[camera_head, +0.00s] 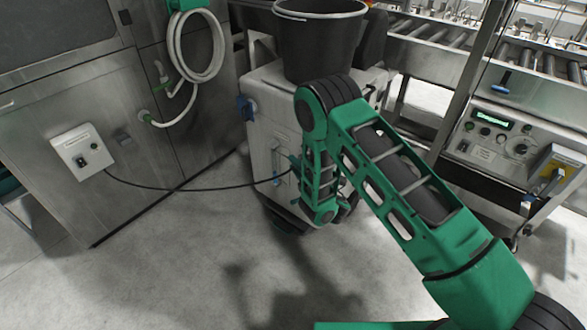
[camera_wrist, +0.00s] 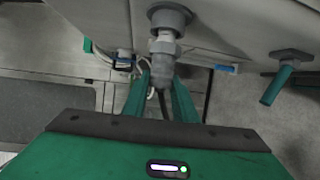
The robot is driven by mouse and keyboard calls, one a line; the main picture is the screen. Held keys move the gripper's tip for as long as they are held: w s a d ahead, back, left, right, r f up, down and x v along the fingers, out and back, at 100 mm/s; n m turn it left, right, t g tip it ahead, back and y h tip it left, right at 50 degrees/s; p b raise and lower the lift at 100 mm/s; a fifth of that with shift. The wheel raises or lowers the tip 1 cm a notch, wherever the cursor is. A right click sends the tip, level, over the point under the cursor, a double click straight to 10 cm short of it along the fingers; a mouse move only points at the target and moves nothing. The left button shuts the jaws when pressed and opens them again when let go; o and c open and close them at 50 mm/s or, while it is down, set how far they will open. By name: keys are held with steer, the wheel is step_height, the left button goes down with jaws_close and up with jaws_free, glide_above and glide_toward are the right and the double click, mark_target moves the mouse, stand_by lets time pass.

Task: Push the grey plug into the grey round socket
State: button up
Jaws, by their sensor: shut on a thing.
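The grey plug (camera_wrist: 163,48) is between the green fingers of my gripper (camera_wrist: 160,78), which is shut on it. In the wrist view its front end points up at the grey round socket (camera_wrist: 169,17) and meets or overlaps the socket's rim. I cannot tell how deep it sits. A dark cable (camera_head: 180,189) runs from my gripper (camera_head: 292,166) to the white box on the steel cabinet. In the head view my gripper is at the front of the light grey machine (camera_head: 262,133); the plug and socket are not clear there.
A green handle (camera_wrist: 278,85) sticks out to the right of the socket, and a small blue-tipped part (camera_wrist: 224,68) is nearer. A black bucket (camera_head: 318,40) stands on the machine. The white switch box (camera_head: 82,151) is on the steel cabinet. The floor in front is clear.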

steer(key=shift+w+d, duration=0.25)
steer(key=shift+w, duration=0.05)
stand_by(0.8)
stand_by(0.4)
steer(key=o, duration=1.2)
steer(key=shift+v, duration=5.3)
